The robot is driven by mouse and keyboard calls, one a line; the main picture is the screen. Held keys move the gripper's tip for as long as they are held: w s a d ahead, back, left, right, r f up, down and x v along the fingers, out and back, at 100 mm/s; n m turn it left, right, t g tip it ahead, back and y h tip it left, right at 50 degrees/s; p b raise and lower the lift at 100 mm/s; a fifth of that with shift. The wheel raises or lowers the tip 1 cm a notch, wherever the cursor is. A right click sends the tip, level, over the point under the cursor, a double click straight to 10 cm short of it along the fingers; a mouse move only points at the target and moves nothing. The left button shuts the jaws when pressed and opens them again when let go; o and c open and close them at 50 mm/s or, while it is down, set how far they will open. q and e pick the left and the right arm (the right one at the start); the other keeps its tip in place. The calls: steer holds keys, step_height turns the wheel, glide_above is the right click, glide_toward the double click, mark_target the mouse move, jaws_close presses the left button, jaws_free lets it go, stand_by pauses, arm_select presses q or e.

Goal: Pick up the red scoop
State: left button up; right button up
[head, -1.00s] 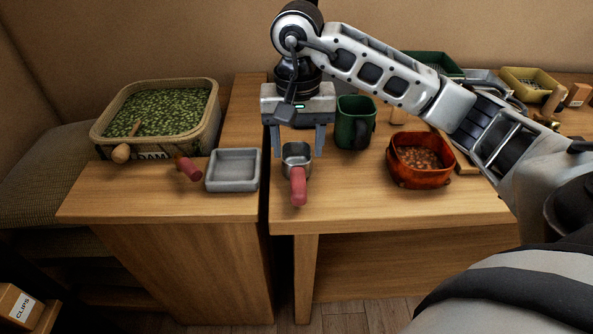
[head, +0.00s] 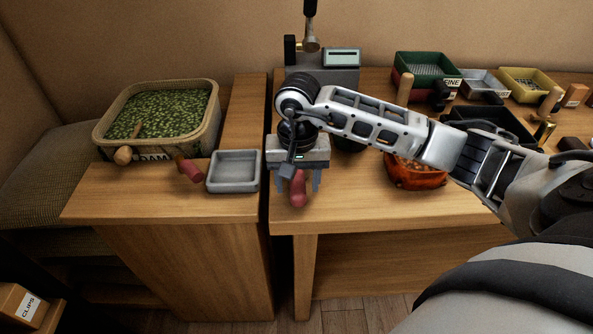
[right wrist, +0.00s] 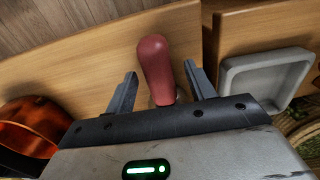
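The red scoop lies at the front of the right-hand table, its red handle (head: 298,190) toward the front edge. Its metal cup is hidden behind my right gripper in the head view. My right gripper (head: 298,182) is open and points down over the scoop. In the right wrist view the handle (right wrist: 157,62) lies between the two spread fingers, with gaps on both sides. My left gripper is not in view.
A grey square tray (head: 234,152) and another reddish handle (head: 189,169) are to the left, by a bin of green pieces (head: 208,127). Several bins stand farther back.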

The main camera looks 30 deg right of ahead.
jaws_close()
steer(key=shift+w+r, duration=0.1)
steer(key=shift+r, duration=0.4)
steer(key=s+r, duration=0.1)
steer(key=r, duration=0.1)
steer(key=s+a+r+b, duration=0.1)
steer(key=r, duration=0.1)
steer(key=s+a+r, duration=0.1)
steer(key=r, duration=0.2)
steer(key=shift+s+b, duration=0.25)
steer(key=shift+b, duration=0.1)
steer(key=s+a+r, duration=0.5)
steer(key=s, duration=0.3)
steer(key=shift+s+a, duration=0.15)
steer(key=shift+s, duration=0.15)
steer(key=c, duration=0.6)
jaws_free()
steer(key=shift+c, duration=0.2)
jaws_close()
